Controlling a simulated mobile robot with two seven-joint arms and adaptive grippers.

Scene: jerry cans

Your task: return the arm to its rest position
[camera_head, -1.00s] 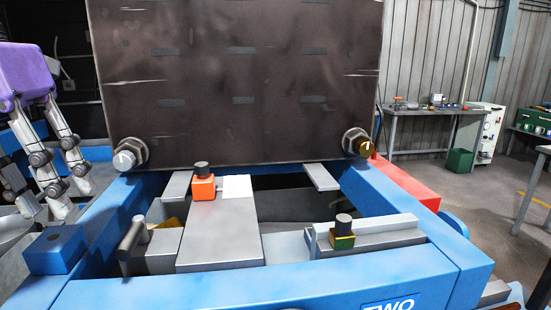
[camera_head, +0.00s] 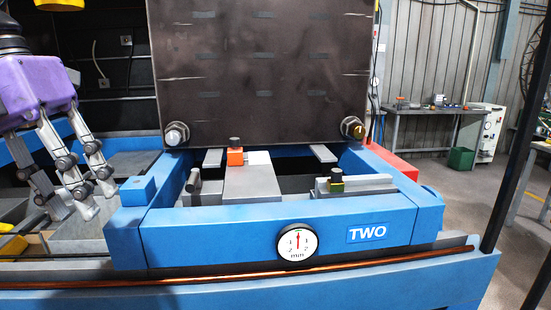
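My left gripper (camera_head: 82,205) has a purple body and grey jointed fingers. It hangs at the left of the head view, fingers pointing down, left of the blue machine frame (camera_head: 215,228). Its fingers are spread, with nothing seen between them. Whether the fingertips touch the grey surface below cannot be told. My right gripper is not in view. No jerry can shows.
The blue frame marked TWO carries a round gauge (camera_head: 297,243) and a tall dark panel (camera_head: 260,75). A copper-coloured rod (camera_head: 230,279) runs along the front. A workbench (camera_head: 430,110) and green bin (camera_head: 461,158) stand back right, beside open floor.

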